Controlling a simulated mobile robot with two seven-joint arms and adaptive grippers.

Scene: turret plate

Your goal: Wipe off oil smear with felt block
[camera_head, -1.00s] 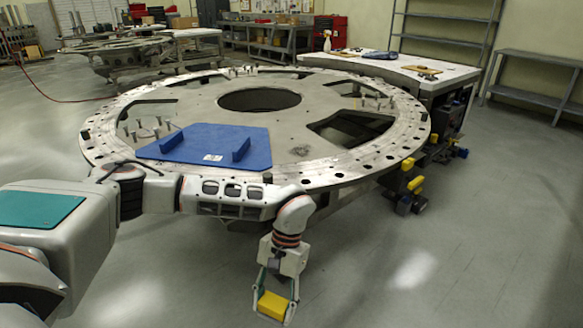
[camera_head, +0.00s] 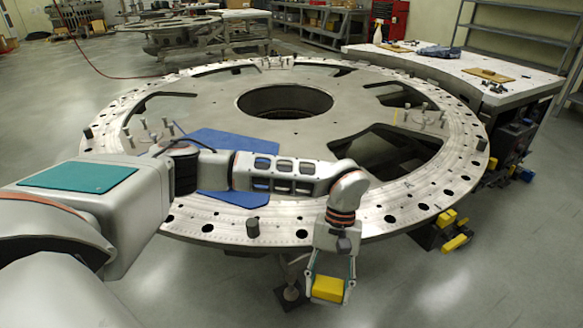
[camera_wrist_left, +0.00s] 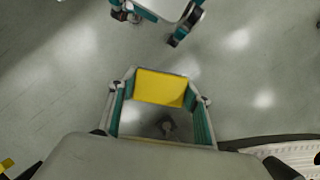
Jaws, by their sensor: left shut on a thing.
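My left gripper (camera_head: 329,288) is shut on a yellow block (camera_head: 327,289), which I take to be the felt block. It hangs in front of the near rim of the round metal turret plate (camera_head: 400,220), apart from the plate and over the floor. In the left wrist view the yellow block (camera_wrist_left: 160,88) sits across the fingertips of the left gripper (camera_wrist_left: 160,92). No oil smear shows now; my left arm covers part of the plate's near side.
A blue fixture (camera_head: 235,197) lies on the plate, partly behind my left arm. Pins and studs (camera_head: 150,132) stand on the plate. A workbench (camera_head: 470,68) with a spray bottle (camera_head: 378,32) stands behind right. Yellow-ended parts (camera_head: 455,242) stick out below the right rim. Floor at front right is clear.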

